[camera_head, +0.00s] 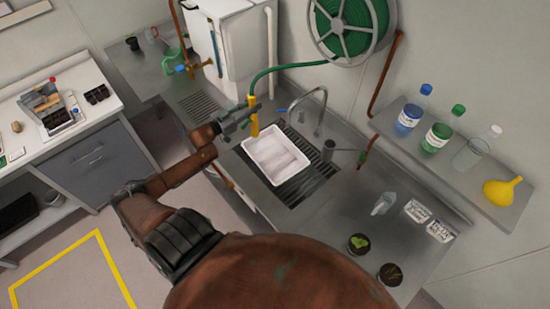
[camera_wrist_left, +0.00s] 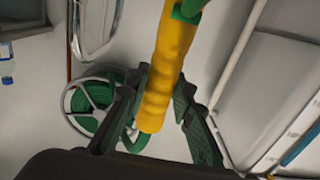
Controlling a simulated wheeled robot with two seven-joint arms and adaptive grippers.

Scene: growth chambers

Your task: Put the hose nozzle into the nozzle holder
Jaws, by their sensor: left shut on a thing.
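My left gripper (camera_head: 246,112) is shut on the yellow hose nozzle (camera_head: 254,124), held roughly upright above the sink's left edge. The left wrist view shows the yellow grip (camera_wrist_left: 160,75) between the two dark green fingers (camera_wrist_left: 163,88). A green hose (camera_head: 290,68) runs from the nozzle's top to the wall reel (camera_head: 345,42). A grey upright tube (camera_head: 328,149) stands at the sink's right edge, apart from the nozzle; it may be the nozzle holder, but I cannot tell for certain. My right gripper is not in view.
A white tray (camera_head: 275,161) lies over the sink grating, beside a curved metal faucet (camera_head: 320,112). Two small pots (camera_head: 358,244) stand at the counter's front right. A white cabinet (camera_head: 238,40) stands behind the gripper.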

